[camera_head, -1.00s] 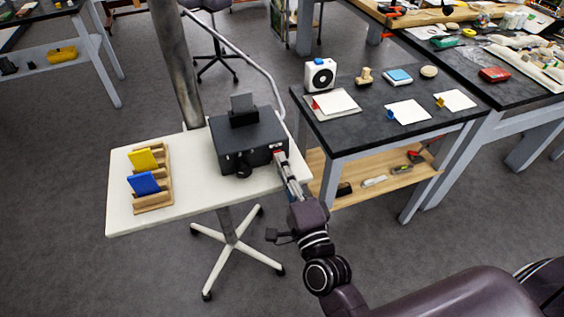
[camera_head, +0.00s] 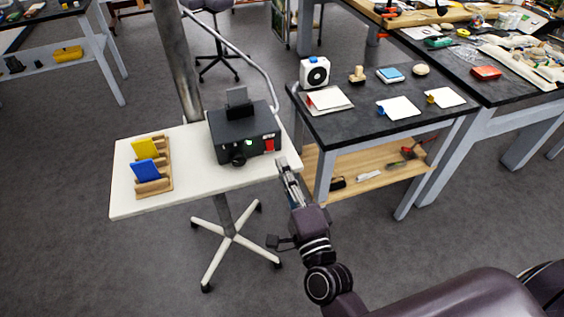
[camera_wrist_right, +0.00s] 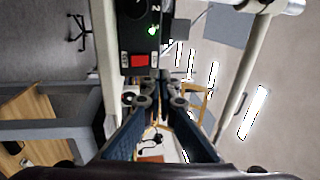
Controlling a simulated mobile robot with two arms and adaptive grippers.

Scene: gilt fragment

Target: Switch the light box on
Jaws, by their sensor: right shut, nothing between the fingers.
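The light box (camera_head: 243,133) is a black box on the white table, with a dark upright slot on top. A green light (camera_head: 248,142) glows on its front, and a red switch (camera_head: 269,146) sits to the right of it. In the right wrist view the red switch (camera_wrist_right: 139,61) and the lit green light (camera_wrist_right: 153,30) show close up. My right gripper (camera_head: 282,163) is shut and empty, just in front of and below the switch, apart from the box. Its fingers (camera_wrist_right: 154,90) also show in the right wrist view. My left gripper is not in view.
A wooden rack (camera_head: 153,187) with yellow and blue cards stands left on the white table (camera_head: 195,170). A dark workbench (camera_head: 360,122) with cards, a stamp and a white device (camera_head: 314,72) stands close to the right. A bent metal rail passes behind the box.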

